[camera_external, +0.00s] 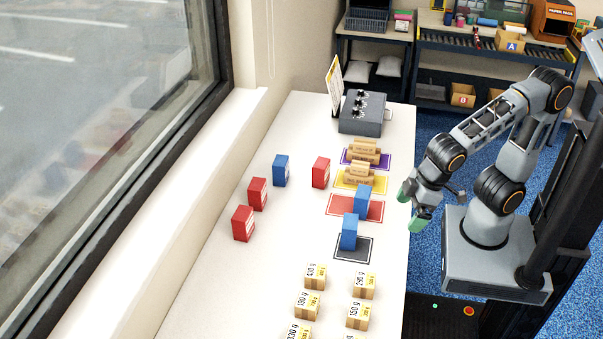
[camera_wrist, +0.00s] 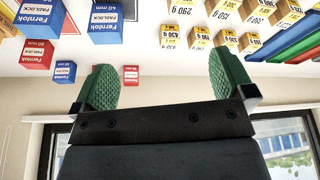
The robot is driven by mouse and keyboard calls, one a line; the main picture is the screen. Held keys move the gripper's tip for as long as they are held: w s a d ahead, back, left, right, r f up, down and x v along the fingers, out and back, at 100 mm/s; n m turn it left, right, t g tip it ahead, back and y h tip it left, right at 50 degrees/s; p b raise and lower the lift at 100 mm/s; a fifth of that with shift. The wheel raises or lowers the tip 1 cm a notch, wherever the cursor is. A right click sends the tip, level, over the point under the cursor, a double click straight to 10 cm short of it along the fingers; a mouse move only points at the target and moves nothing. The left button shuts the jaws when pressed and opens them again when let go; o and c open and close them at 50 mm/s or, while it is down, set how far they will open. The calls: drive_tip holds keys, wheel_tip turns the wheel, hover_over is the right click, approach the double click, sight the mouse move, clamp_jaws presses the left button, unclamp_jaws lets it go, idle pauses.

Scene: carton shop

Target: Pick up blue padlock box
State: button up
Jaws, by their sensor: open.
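Three blue padlock boxes stand on the white table. One blue box (camera_external: 349,232) is on the black mat, one blue box (camera_external: 361,199) is on the red mat, and one blue box (camera_external: 281,170) stands farther back among red boxes. In the wrist view, blue boxes show at upper left (camera_wrist: 107,22), in the corner (camera_wrist: 40,15) and smaller below (camera_wrist: 64,72). My gripper (camera_external: 413,205) has green fingertips and is open and empty, just off the table's right edge, to the right of the blue boxes. Its spread fingers also show in the wrist view (camera_wrist: 166,82).
Red padlock boxes (camera_external: 320,172) stand left and behind. Brown goods lie on the yellow mat (camera_external: 376,186) and the purple mat (camera_external: 384,161). Several small weight-labelled cartons (camera_external: 315,276) stand in front. A grey device (camera_external: 363,115) is at the table's far end. The table's left front (camera_external: 215,285) is clear.

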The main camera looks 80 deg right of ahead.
drive_tip(key=s+d+r+m+t+h+p, duration=0.15)
drive_tip(key=d+r+m+p, duration=0.25)
drive_tip(key=d+r+p, duration=0.8)
drive_tip(key=n+t+y+b, duration=0.2)
drive_tip(key=t+y+b, duration=0.35)
drive_tip(key=b, duration=2.25)
hover_over(356, 222)
drive_tip(key=s+a, duration=0.1)
drive_tip(key=s, duration=0.4)
wheel_tip(356, 222, down, 20)
drive_tip(key=f+t+h, duration=0.1)
drive_tip(key=h, duration=0.1)
drive_tip(key=f+b, duration=0.2)
drive_tip(key=w+f+t+h+b, duration=0.1)
drive_tip(key=f+b, duration=0.1)
drive_tip(key=w+d+f+m+h+b, duration=0.1)
drive_tip(key=f+b, duration=0.1)
drive_tip(key=shift+f+t, duration=0.1)
drive_tip(key=shift+t, duration=0.3)
drive_tip(key=shift+w+f+b, duration=0.2)
drive_tip(key=shift+f+b, duration=0.05)
drive_tip(key=shift+b, duration=0.2)
drive_tip(key=b+x, duration=0.2)
drive_tip(key=x, duration=0.1)
drive_tip(key=shift+d, duration=0.1)
drive_tip(key=shift+w+f+b, duration=0.15)
drive_tip(key=shift+w+b, duration=0.35)
drive_tip(key=shift+w, duration=0.2)
